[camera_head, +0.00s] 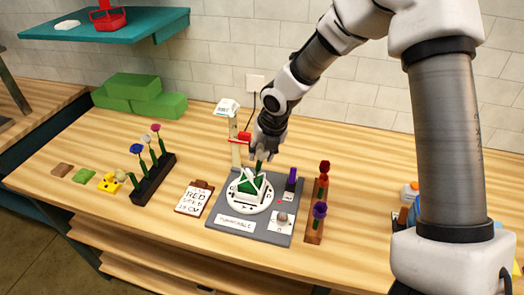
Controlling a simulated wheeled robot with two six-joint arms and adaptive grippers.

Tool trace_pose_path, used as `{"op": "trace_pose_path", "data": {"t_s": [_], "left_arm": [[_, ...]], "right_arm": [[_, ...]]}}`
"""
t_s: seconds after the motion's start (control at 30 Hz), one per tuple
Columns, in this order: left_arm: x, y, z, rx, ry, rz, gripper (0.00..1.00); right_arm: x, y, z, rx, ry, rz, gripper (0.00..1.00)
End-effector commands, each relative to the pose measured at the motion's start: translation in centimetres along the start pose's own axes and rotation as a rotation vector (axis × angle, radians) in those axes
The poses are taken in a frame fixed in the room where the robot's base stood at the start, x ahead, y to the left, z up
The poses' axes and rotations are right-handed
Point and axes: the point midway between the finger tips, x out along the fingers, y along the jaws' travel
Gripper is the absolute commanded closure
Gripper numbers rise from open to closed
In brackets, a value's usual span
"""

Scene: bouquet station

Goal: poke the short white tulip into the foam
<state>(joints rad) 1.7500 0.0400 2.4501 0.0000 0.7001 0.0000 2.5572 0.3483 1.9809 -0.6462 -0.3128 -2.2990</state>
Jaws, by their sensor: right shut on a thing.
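My right gripper (263,153) points down over the round white holder, shut on a green-stemmed flower. A short piece of its green stem (258,167) shows below the fingers. The fingers hide its bloom, so I cannot tell its colour. The green foam (250,184) sits in the white holder (243,206), with white strips around it, on a grey board. I cannot tell whether the stem tip touches the foam. My left gripper is not in view.
A clipboard (194,198) lies beside the grey board (222,222). A wooden rack (314,225) with dark flowers stands right. Green blocks (140,95) lie at the back left.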

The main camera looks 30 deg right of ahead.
Motion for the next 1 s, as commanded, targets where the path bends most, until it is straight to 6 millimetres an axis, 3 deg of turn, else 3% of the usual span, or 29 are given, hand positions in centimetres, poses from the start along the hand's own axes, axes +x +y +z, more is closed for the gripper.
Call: {"op": "trace_pose_path", "data": {"t_s": [1.0], "left_arm": [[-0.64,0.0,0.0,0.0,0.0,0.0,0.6]], "right_arm": [[0.48,-0.05,-0.05,0.0,0.001,0.0,0.82]]}}
